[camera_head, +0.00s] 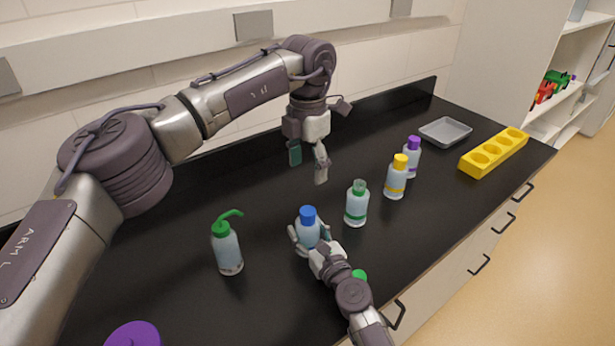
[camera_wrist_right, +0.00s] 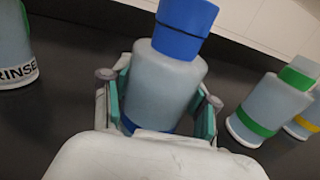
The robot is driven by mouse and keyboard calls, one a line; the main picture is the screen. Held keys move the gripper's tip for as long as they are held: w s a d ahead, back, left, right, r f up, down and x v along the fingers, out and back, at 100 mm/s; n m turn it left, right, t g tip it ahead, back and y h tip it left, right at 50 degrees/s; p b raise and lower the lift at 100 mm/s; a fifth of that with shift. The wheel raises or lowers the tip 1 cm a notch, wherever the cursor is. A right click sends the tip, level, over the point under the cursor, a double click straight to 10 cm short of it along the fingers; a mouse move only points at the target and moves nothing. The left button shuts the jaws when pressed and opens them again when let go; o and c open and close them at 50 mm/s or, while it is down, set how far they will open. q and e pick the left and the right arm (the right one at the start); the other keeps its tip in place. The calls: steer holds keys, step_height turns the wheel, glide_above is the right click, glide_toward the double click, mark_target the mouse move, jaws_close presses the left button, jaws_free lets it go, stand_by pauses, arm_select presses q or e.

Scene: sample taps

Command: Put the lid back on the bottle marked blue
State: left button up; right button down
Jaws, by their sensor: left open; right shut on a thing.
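The blue-marked bottle (camera_head: 306,236) stands on the black counter with a blue band low on its body. A blue lid (camera_head: 308,214) sits on its top; in the right wrist view the lid (camera_wrist_right: 184,28) is on the neck, and I cannot tell whether it is fully seated. My right gripper (camera_head: 311,240) is shut around the bottle's body, with green pads on both sides in the wrist view (camera_wrist_right: 163,108). My left gripper (camera_head: 307,164) is open and empty, above the counter behind the bottle and apart from it.
A green-topped wash bottle (camera_head: 228,250) stands left. Green (camera_head: 356,207), yellow (camera_head: 396,180) and purple (camera_head: 411,160) marked bottles stand right. A green round thing (camera_head: 359,274) shows beside my right wrist. A grey tray (camera_head: 446,130) and yellow rack (camera_head: 495,153) are at far right.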

steer(key=shift+c, duration=1.2)
jaws_free()
steer(key=v, duration=1.2)
